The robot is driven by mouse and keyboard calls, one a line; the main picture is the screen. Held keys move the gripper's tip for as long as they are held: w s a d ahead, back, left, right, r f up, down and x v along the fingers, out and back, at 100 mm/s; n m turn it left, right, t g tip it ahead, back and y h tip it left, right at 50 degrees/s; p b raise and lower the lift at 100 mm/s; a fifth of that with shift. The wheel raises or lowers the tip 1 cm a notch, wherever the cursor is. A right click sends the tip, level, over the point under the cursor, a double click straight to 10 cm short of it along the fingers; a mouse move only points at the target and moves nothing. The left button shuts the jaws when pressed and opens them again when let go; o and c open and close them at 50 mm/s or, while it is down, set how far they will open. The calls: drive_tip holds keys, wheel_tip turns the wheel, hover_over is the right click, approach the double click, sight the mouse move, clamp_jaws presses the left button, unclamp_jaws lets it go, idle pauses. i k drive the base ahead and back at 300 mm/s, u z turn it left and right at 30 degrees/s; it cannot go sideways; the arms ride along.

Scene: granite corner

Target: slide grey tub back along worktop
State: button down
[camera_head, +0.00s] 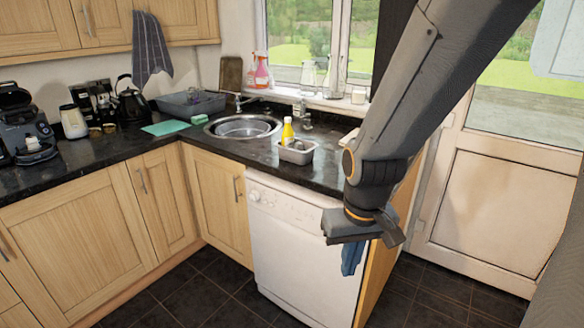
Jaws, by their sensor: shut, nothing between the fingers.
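A small grey tub (297,156) stands upright on the black worktop (262,157), right of the round sink, near the front edge above the dishwasher. A yellow bottle (287,131) rises at its back left side; I cannot tell whether it stands inside or behind it. A larger grey tub (178,107) with things in it sits in the back corner of the worktop. My gripper (392,236) is shut and empty. In the picture it is right of and below the small tub, over the dishwasher's right end, and apart from the tub.
The sink (243,127) and its tap lie left of the small tub. A glass (303,121) stands behind it by the window. A white dishwasher (293,243) is below. A blue cloth (352,257) hangs below my gripper. A door (495,195) is at the right.

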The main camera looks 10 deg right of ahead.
sight(297, 157)
drive_tip(key=z, duration=0.3)
drive_tip(key=k, duration=0.25)
drive_tip(key=u, duration=1.3)
drive_tip(key=i, duration=1.7)
drive_tip(key=z, duration=1.15)
drive_tip(key=i, duration=0.65)
drive_tip(key=z, duration=0.75)
